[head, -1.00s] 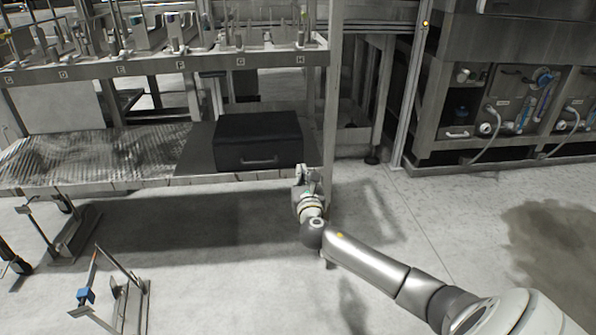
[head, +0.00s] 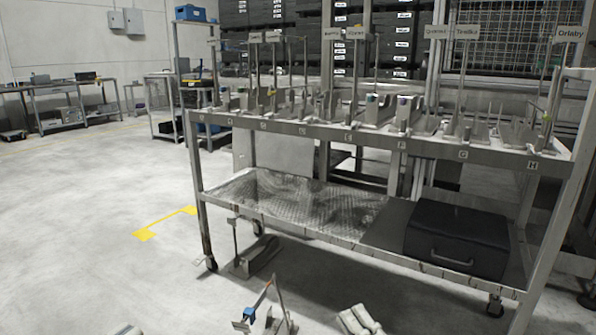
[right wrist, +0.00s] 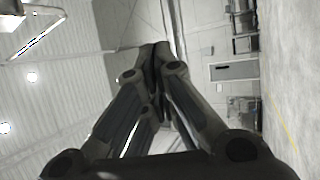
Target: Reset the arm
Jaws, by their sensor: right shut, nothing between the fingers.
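My right gripper (right wrist: 156,52) fills the middle of the right wrist view. Its dark fingers come together at the tips, with nothing between them. Behind the tips are open room and a pale wall, and the gripper touches nothing that I can see. In the head view a pale grey part of mine shows at the bottom edge, right of centre, cut off by the frame. My left gripper is not seen clearly in any view.
A metal rack cart (head: 330,138) with labelled slots stands ahead. A black case (head: 458,240) lies on its lower shelf. The floor at left is clear, with a yellow marking (head: 165,222).

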